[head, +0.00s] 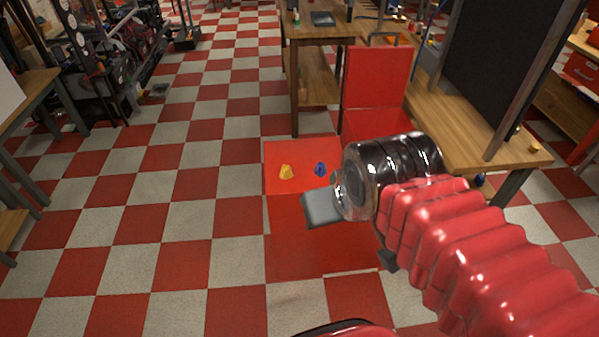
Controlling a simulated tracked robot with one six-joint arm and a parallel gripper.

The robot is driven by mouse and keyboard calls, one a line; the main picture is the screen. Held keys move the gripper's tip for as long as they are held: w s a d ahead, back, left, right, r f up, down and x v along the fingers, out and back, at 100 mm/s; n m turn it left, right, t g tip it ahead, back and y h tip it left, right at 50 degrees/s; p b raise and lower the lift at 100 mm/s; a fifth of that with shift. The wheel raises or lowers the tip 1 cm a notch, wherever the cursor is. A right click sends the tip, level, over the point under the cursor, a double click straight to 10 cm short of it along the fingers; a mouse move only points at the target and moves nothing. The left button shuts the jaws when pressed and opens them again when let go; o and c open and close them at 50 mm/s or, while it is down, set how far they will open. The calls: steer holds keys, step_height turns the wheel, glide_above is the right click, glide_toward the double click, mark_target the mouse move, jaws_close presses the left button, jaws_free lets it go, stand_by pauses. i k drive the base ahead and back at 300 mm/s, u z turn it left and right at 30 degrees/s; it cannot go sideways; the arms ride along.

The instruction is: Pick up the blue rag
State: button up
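A small crumpled blue thing, which looks like the blue rag (320,169), lies on a red mat or panel (300,248) on the floor, near the middle of the head view. My arm reaches in from the lower right, with a red ribbed sleeve and a dark glossy wrist. My gripper (320,207) shows as a grey block at the end of the wrist, just below the blue rag in the picture. A gap shows between them. The fingers cannot be told apart, so whether it is open or shut is unclear.
A small yellow crumpled thing (286,172) lies just left of the rag. A red chair-like panel (376,77) stands behind, beside wooden workbenches (470,130) and a dark board (505,65). Dark machinery (110,60) stands at the upper left. The checkered floor at left is clear.

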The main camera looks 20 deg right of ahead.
mark_target(320, 170)
steer(key=u, duration=0.1)
steer(key=i, duration=1)
steer(key=u, duration=0.05)
